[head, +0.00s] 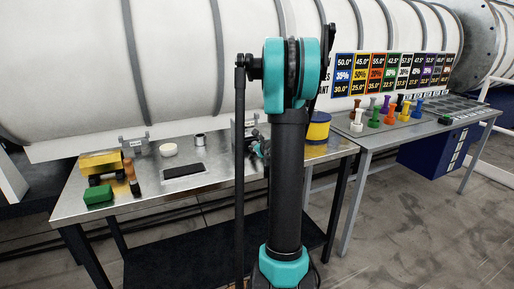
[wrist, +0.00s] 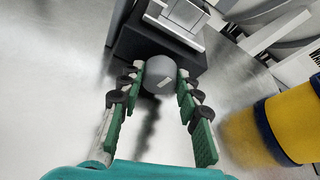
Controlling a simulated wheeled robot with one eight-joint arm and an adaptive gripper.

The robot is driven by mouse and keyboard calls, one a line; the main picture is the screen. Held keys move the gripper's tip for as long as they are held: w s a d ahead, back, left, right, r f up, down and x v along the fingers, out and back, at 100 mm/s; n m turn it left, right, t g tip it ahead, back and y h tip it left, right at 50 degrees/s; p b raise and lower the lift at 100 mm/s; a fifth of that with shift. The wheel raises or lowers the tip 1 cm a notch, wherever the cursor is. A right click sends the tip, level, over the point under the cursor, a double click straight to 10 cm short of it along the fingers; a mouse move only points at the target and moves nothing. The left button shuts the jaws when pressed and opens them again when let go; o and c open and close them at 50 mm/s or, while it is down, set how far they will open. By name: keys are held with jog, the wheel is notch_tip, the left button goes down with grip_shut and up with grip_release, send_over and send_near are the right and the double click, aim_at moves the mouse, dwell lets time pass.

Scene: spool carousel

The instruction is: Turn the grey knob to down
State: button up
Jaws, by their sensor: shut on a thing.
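The grey knob (wrist: 161,75) is a round, light grey piece with a pale mark on its face, on the front of a dark block (wrist: 135,44) in the wrist view. My gripper (wrist: 160,80) has its two green-padded fingers on either side of the knob and is shut on it. In the head view my arm hides most of the knob's place, and my gripper (head: 260,150) shows only partly at the back of the metal table (head: 215,180). I cannot tell for sure which way the mark points.
A yellow and dark blue cylinder (head: 318,128) stands right of my arm, close beside my gripper in the wrist view (wrist: 285,125). Coloured spools (head: 390,112) stand on the right table.

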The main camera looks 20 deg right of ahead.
jog(key=o, duration=1.1)
jog(key=shift+o, duration=0.2)
jog(key=shift+s, duration=0.1)
jog(key=v, duration=1.2)
